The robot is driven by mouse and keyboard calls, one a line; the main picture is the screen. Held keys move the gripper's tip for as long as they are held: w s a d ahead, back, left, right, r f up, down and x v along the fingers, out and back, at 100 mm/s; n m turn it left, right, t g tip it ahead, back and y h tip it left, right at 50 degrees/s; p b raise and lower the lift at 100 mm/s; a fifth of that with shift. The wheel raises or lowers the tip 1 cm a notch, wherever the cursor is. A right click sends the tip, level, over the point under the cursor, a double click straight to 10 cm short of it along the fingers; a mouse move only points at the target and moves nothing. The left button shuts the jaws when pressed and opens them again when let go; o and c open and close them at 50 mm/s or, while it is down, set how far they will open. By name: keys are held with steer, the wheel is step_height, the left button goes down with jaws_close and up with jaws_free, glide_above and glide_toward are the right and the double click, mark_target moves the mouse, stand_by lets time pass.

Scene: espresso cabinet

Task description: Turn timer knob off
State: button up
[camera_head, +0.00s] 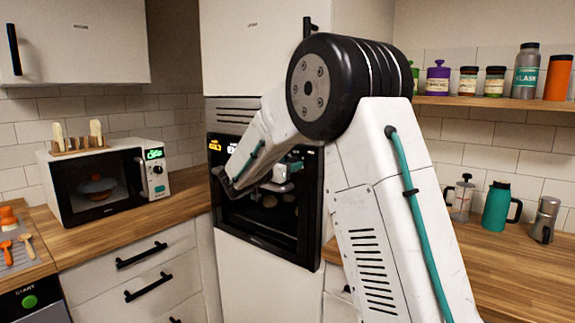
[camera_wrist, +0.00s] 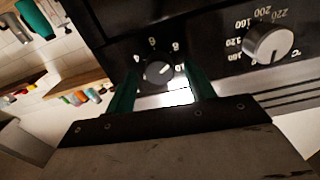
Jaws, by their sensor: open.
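The timer knob (camera_wrist: 158,72) is a small dark round dial on the black oven panel, with a pale pointer line and small numbers around it. It shows in the wrist view between the two green fingers of my gripper (camera_wrist: 163,84). The fingers are open, one on each side of the knob; I cannot tell whether either touches it. In the head view my arm reaches to the front of the black built-in oven (camera_head: 262,218), and the timer knob cannot be made out there.
A larger silver temperature knob (camera_wrist: 268,44), marked in °C, sits beside the timer knob on the panel. A white microwave (camera_head: 105,182) stands on the left counter. Jars line the right shelf (camera_head: 490,102); a teal jug (camera_head: 497,207) stands below.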

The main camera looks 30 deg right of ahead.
steer(key=shift+d, duration=0.25)
steer(key=shift+c, duration=0.3)
steer(key=c, duration=0.9)
